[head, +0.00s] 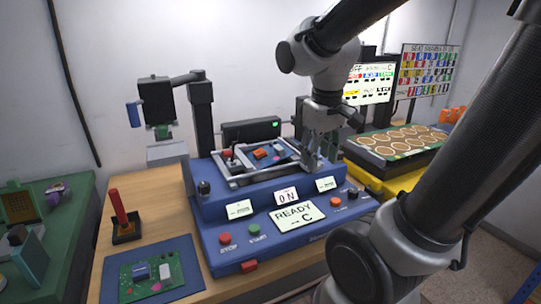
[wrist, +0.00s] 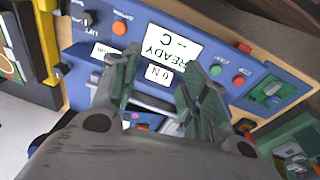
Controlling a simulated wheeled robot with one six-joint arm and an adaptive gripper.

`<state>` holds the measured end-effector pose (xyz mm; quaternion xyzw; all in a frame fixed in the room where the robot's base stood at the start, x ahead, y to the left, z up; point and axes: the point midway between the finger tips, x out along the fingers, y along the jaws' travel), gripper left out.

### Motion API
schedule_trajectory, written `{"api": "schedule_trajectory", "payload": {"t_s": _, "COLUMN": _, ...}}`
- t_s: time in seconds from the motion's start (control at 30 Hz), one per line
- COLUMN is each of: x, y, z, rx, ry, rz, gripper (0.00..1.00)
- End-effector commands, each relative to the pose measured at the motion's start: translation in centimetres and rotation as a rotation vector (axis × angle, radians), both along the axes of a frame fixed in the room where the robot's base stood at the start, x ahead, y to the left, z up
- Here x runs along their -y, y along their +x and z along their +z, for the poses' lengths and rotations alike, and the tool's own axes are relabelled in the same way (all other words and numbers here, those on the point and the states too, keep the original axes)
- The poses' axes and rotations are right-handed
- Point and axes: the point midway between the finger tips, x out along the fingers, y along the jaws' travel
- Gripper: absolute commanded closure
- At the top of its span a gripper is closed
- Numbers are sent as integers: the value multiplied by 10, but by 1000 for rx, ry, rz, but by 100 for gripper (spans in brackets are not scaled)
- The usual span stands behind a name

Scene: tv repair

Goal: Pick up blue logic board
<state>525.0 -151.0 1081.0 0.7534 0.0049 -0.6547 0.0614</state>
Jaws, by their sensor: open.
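A dark blue board with an orange part (head: 262,154) lies in a pale metal frame on top of the blue machine; I take it for the blue logic board, though its outline is small and partly unclear. In the wrist view only a sliver of it seems to show between my fingers. My gripper (head: 320,155) points down above the right end of the frame, to the right of the board. In the wrist view my gripper (wrist: 162,68) has its two green-grey fingers spread apart with nothing between them.
The blue machine (head: 300,250) has buttons and screens reading "ON" and "READY – C". A green circuit board (head: 150,275) lies on a blue mat at the front left, near a red-handled tool (head: 120,212). A yellow-edged tray of round parts (head: 400,142) stands right. A lamp-like stand (head: 158,105) rises behind left.

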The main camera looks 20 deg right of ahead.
Motion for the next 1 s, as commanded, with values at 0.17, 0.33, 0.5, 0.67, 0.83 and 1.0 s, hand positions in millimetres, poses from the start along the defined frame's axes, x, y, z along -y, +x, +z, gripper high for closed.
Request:
{"api": "schedule_trajectory", "payload": {"t_s": 0.17, "x": 6, "y": 88, "z": -25, "rx": -11, "ry": -116, "rz": 34, "gripper": 55}}
{"api": "schedule_trajectory", "payload": {"t_s": 0.33, "x": 4, "y": 173, "z": -31, "rx": 108, "ry": -179, "rz": 39, "gripper": 55}}
{"api": "schedule_trajectory", "payload": {"t_s": 0.5, "x": -2, "y": 212, "z": -9, "rx": 258, "ry": -159, "rz": -13, "gripper": 55}}
{"api": "schedule_trajectory", "payload": {"t_s": 0.67, "x": 2, "y": 218, "z": -25, "rx": 260, "ry": -151, "rz": -34, "gripper": 55}}
{"api": "schedule_trajectory", "payload": {"t_s": 0.83, "x": 7, "y": 225, "z": -46, "rx": 258, "ry": -151, "rz": -32, "gripper": 55}}
{"api": "schedule_trajectory", "payload": {"t_s": 1.0, "x": 14, "y": 235, "z": -70, "rx": 258, "ry": -151, "rz": -32, "gripper": 55}}
